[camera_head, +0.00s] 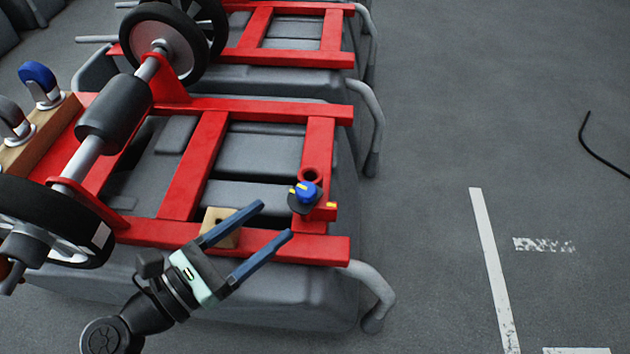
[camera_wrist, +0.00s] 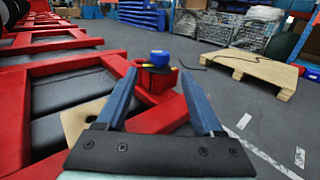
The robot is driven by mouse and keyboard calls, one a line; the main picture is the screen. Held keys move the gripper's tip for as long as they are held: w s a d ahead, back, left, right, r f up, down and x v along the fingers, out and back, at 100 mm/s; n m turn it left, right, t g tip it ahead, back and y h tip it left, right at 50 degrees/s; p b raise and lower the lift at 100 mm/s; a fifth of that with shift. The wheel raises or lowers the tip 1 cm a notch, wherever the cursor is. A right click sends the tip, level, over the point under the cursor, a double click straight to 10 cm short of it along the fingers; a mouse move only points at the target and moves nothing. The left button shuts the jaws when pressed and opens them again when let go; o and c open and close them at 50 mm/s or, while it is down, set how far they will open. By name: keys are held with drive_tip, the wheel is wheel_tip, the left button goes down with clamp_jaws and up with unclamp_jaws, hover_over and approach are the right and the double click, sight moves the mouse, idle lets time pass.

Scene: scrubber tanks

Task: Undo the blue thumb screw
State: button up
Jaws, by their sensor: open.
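The blue thumb screw (camera_head: 307,191) sits on a dark plate with yellow marks at the right front corner of the red frame (camera_head: 280,246). It also shows in the wrist view (camera_wrist: 159,57), standing on a red mount beyond and between my fingers. My gripper (camera_head: 277,220) is open and empty, with its two blue fingers pointing toward the screw. It also shows in the wrist view (camera_wrist: 165,85). The fingertips are short of the screw and apart from it. The screw's lower part is hidden by the plate.
A wooden block (camera_head: 220,227) sits in the frame beside my gripper. Wheels (camera_head: 165,45) on an axle stand at the left, near a second blue-topped part (camera_head: 39,82). Grey tubular handles (camera_head: 368,290) stick out at right. Open floor lies to the right, with a black cable (camera_head: 600,155).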

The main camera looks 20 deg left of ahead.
sight(303, 193)
drive_tip(key=b+x, duration=0.4)
drive_tip(key=x, duration=0.8)
drive_tip(key=shift+b, duration=0.3)
clamp_jaws()
